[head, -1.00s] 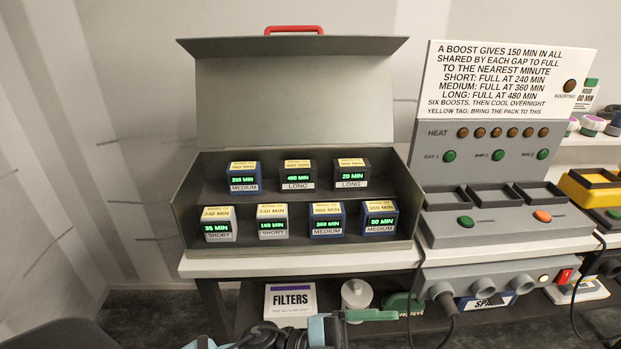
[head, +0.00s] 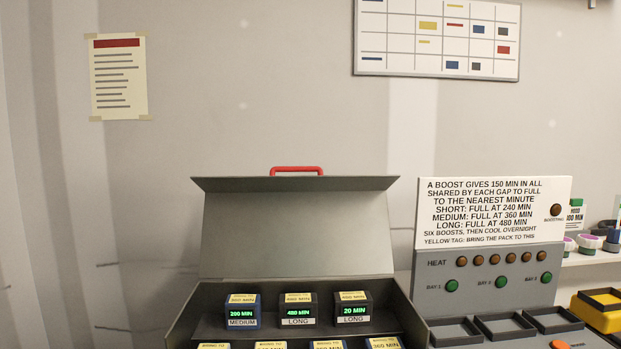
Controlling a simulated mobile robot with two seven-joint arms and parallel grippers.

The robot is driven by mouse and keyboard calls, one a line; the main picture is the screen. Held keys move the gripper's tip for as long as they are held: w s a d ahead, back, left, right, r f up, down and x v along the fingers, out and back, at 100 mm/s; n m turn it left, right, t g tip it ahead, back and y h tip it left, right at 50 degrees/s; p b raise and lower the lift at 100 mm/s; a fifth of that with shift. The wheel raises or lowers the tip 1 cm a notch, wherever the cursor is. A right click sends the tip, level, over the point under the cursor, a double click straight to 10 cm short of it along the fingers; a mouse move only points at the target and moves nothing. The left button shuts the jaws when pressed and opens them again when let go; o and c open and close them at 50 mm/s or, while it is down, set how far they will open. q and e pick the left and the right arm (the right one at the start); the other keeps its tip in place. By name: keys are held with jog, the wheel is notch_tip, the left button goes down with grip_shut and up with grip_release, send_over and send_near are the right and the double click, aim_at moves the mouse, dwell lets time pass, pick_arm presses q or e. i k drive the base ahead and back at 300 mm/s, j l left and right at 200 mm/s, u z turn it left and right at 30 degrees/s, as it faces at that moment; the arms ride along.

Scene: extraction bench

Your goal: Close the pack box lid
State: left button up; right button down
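The grey pack box (head: 186,325) stands at the lower middle of the head view, its front cut off by the bottom edge. Its lid (head: 297,235) is open and stands up at the back, with a red handle (head: 297,171) on its top edge. Battery packs with green displays sit inside: a blue MEDIUM pack (head: 242,312) and two dark LONG packs (head: 298,311) in the back row. Only the tops of several packs in the front row show. Neither of my grippers is in view.
To the right stands the charger with its instruction board (head: 494,213), heat lamps and empty bays (head: 455,332). A yellow unit (head: 598,312) is at the far right. A paper notice (head: 119,77) and a chart board (head: 437,38) hang on the wall. The space above the lid is clear.

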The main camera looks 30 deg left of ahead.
aim_at(270, 226)
jog(key=i+l, duration=0.1)
jog(key=i, duration=0.25)
jog(key=i+l, duration=0.1)
jog(key=i, duration=0.25)
jog(key=u, duration=2.15)
